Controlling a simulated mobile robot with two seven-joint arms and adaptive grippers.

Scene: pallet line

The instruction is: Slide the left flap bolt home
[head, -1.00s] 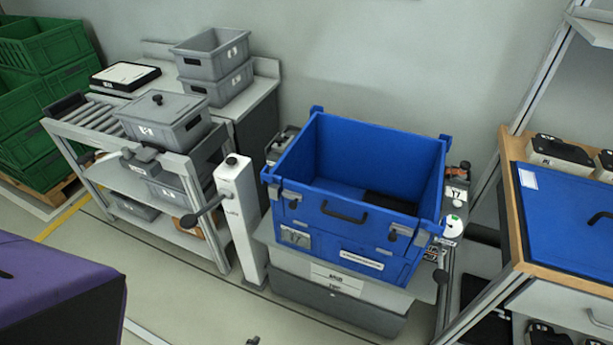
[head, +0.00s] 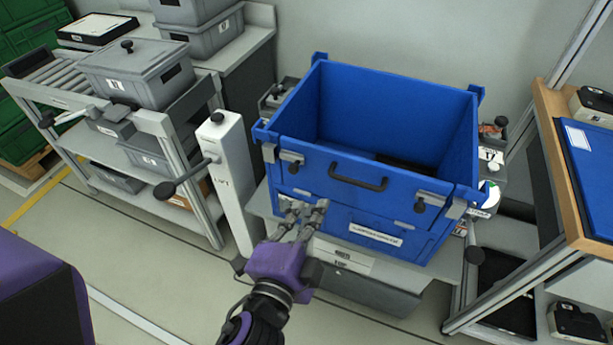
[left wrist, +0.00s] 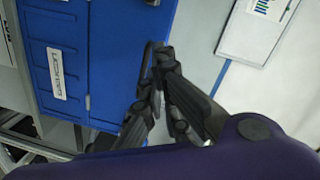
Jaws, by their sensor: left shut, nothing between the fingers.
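The blue crate (head: 385,113) stands on the lift platform, its front flap (head: 365,199) upright. The left flap bolt (head: 290,160) is a dark knob on a silver bracket at the flap's upper left. A similar right bolt (head: 420,205) sits at the upper right. My left gripper (head: 307,207) is shut and empty, below the left bolt and in front of the crate's lower left. In the left wrist view its fingertips (left wrist: 160,55) meet in front of the crate's blue wall (left wrist: 112,50). I cannot tell whether they touch it. My right gripper is not in view.
A white lift post (head: 228,175) with a dark-knobbed lever stands left of the crate. A roller bench (head: 160,122) with grey bins is farther left. A wood-edged bench (head: 560,150) is at the right. The floor in front is clear.

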